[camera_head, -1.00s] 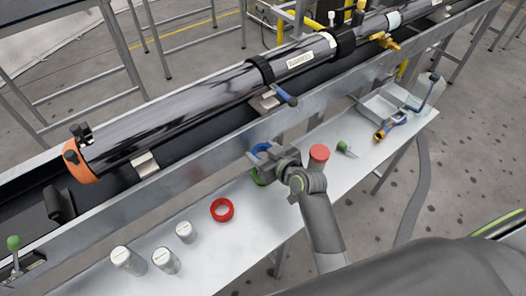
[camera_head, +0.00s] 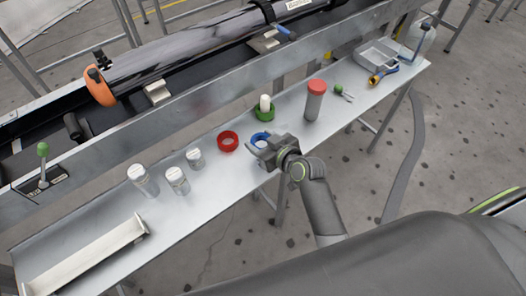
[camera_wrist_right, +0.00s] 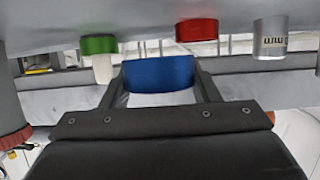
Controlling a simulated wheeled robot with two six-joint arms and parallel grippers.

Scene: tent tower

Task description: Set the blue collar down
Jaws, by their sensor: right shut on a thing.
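The blue collar (camera_head: 260,139) is a short ring between the fingers of my right gripper (camera_head: 258,147), over the front part of the steel bench. My right gripper is shut on it. In the right wrist view the blue collar (camera_wrist_right: 158,73) fills the space between the two dark fingers (camera_wrist_right: 160,88). It appears slightly above the bench top, though the gap is hard to judge. The fingers hide part of it in the head view. My left gripper is not in view.
The red collar (camera_head: 228,141) lies just left; the green collar (camera_head: 264,114), with a white post in it, is behind. A red-capped grey cylinder (camera_head: 314,104) stands right. Bare bench (camera_head: 215,185) shows in front.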

